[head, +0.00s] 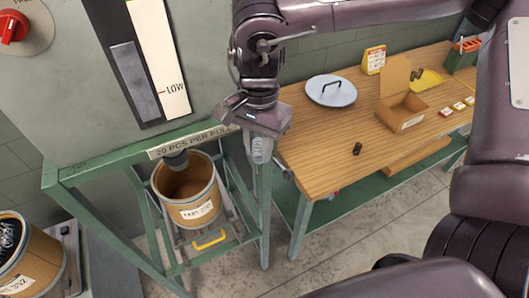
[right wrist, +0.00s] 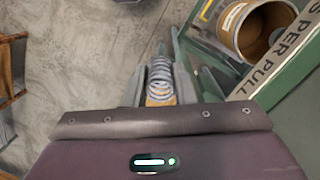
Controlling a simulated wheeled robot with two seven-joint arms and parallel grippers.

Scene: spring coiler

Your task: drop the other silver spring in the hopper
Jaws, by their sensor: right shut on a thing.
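My right gripper (head: 259,150) points down beside the green frame, left of the table. In the right wrist view its two fingers (right wrist: 160,88) are shut on a silver spring (right wrist: 159,75), whose coils show between them. In the head view the spring is small and mostly hidden by the fingers. A grey machine body (head: 70,60) stands at the upper left, with a level gauge (head: 160,60) marked LOW. No hopper opening shows in these frames. My left gripper is not in view.
A cardboard drum (head: 172,213) stands in the green frame under the "20 PCS PER PULL" rail (head: 190,142). Another drum (head: 38,268) holds dark coils. The wooden table (head: 310,150) carries a round lid (head: 331,91), an open carton (head: 402,113) and a small dark spring (head: 357,149).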

